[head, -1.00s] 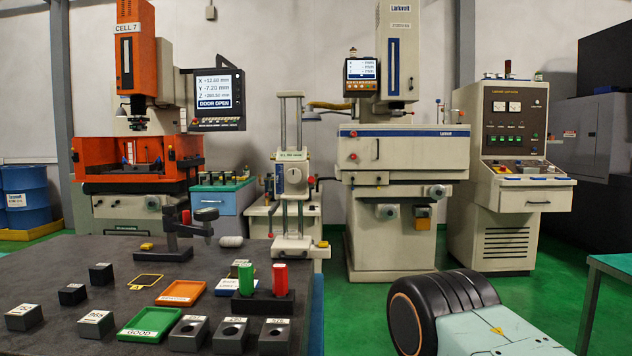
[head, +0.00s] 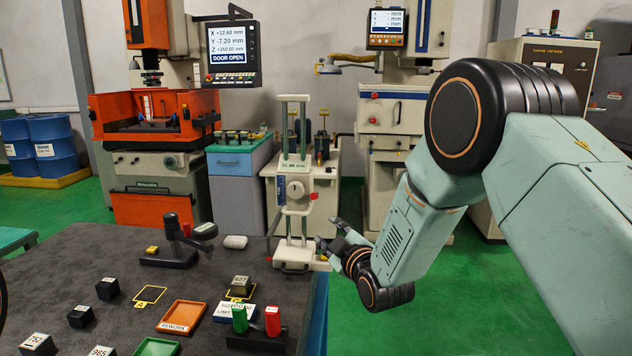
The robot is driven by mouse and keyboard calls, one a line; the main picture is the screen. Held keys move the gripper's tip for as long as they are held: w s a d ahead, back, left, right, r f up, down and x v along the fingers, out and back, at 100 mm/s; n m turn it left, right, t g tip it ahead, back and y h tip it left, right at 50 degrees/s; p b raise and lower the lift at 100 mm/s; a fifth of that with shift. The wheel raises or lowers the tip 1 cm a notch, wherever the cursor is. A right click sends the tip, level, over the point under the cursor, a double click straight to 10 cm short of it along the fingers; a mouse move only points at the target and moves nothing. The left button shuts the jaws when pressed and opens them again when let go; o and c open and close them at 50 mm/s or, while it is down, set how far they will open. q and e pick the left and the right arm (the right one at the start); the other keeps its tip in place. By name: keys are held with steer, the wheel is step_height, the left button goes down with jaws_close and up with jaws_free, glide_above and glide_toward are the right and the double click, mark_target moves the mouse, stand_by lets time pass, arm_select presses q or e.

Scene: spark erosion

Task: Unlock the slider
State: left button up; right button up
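The height gauge (head: 283,134) stands upright with two pale columns at the far right corner of the dark table. Its slider (head: 273,189) is a pale block partway up the columns, with a small display above a round dial. A small red knob (head: 314,196) sits at the slider's right side. My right gripper (head: 329,231) is to the right of the gauge, below the slider's height. Its two dark fingers are spread, with nothing seen between them, and it appears apart from the gauge. My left gripper is out of view.
On the table (head: 60,262) are several dark blocks, an orange REWORK tray (head: 182,314), a green tray (head: 157,347), a stand with green and red plugs (head: 258,340), and a black comparator stand (head: 170,256). Machines stand behind. Green floor is open right of the table.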

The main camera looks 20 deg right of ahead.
steer(key=t, duration=0.1)
glide_toward(316, 196)
steer(key=w, duration=0.2)
steer(key=shift+n, duration=0.4)
steer(key=shift+w+a+f+p, duration=0.1)
steer(key=shift+w+f+p, duration=0.05)
steer(key=shift+w, duration=1.2)
steer(key=shift+w+a+f+p, duration=0.1)
steer(key=shift+w+f+p, duration=0.1)
steer(key=shift+w, duration=1.1)
steer(key=shift+w+a+f+p, duration=0.1)
steer(key=shift+w+a+p, duration=0.05)
steer(key=shift+w, duration=1.2)
steer(key=shift+s+d+r, duration=0.15)
steer(key=shift+s+d, duration=0.05)
steer(key=shift+s, duration=0.05)
steer(key=shift+c, duration=0.7)
steer(key=shift+w, duration=0.15)
jaws_close()
